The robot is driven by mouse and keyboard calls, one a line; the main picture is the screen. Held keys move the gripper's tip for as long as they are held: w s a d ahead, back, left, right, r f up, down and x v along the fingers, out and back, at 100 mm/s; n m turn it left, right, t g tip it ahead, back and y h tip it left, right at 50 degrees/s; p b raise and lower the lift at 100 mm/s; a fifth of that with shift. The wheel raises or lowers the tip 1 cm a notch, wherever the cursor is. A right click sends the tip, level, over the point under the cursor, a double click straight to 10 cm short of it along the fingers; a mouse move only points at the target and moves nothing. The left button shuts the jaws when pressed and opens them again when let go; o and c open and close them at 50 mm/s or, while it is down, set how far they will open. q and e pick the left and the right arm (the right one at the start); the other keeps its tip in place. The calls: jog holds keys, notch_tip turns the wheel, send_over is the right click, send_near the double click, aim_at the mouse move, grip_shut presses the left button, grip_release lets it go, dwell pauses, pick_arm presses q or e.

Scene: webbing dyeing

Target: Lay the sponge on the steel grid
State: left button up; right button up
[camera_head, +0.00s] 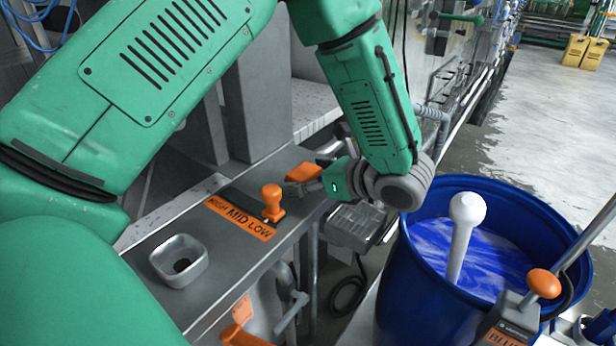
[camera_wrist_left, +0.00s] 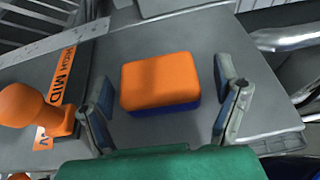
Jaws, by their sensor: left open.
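The sponge is an orange block with a dark blue underside. It lies on the grey metal counter in the left wrist view (camera_wrist_left: 160,82) and is partly hidden in the head view (camera_head: 303,172). My left gripper (camera_head: 318,184) is open just above the counter. In the left wrist view its two fingers (camera_wrist_left: 163,88) stand on either side of the sponge, with gaps at both sides. A slotted metal piece (camera_head: 352,226), which looks like the steel grid, sits below and beyond the counter edge. It looks empty. My right gripper is not in view.
An orange lever knob (camera_head: 272,200) stands by the HIGH MID LOW label (camera_head: 239,219), left of the sponge. A square metal cup (camera_head: 179,261) is on the counter. A blue barrel (camera_head: 399,290) with blue liquid and a white round-headed rod (camera_head: 464,235) stands at right.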

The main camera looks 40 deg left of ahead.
pick_arm(q)
jog(key=shift+a+f, duration=0.1)
jog(key=shift+a, duration=0.25)
jog(key=shift+c, duration=1.2)
jog(key=shift+a, duration=0.3)
jog(key=c, duration=0.9)
jog(key=shift+d, duration=0.15)
